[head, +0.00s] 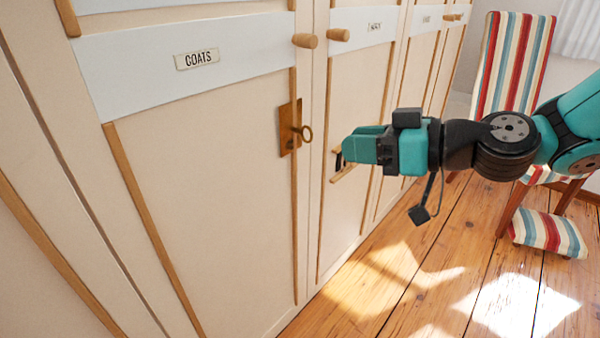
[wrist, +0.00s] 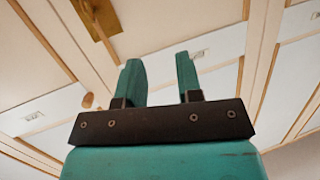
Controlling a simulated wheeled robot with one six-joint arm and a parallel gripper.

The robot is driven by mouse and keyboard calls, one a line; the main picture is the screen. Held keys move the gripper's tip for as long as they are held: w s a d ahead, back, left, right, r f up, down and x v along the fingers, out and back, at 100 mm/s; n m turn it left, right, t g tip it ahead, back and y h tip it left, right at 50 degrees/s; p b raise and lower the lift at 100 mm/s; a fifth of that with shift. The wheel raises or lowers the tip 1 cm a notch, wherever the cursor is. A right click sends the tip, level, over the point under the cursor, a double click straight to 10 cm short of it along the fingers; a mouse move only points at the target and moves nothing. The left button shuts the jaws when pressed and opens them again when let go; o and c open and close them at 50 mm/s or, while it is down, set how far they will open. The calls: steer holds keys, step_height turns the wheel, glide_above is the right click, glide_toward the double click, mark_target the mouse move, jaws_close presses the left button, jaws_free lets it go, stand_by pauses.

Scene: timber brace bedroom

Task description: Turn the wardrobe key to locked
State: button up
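The door looks closed. My teal gripper (head: 344,150) is to the right of the key and slightly lower in the head view, apart from it. In the wrist view my gripper (wrist: 160,75) has its two fingers spread with nothing between them.
Round wooden knobs (head: 305,41) stick out above the lock. A wooden fitting (head: 345,172) on the neighbouring door is partly hidden behind my gripper. A striped chair (head: 515,65) and striped footstool (head: 548,233) stand at the right. The wooden floor (head: 400,300) in front is clear.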

mark_target(303, 131)
steer(key=w+d+f+m+t+b, duration=0.2)
steer(key=w+d+f+t+b, duration=0.25)
steer(key=w+f, duration=0.25)
steer(key=shift+t, duration=0.25)
steer(key=p+x, duration=0.2)
steer(key=x, duration=0.6)
steer(key=p+x, duration=0.3)
steer(key=x, duration=0.6)
steer(key=shift+a+r, duration=0.25)
steer(key=shift+a, duration=0.25)
jaws_close()
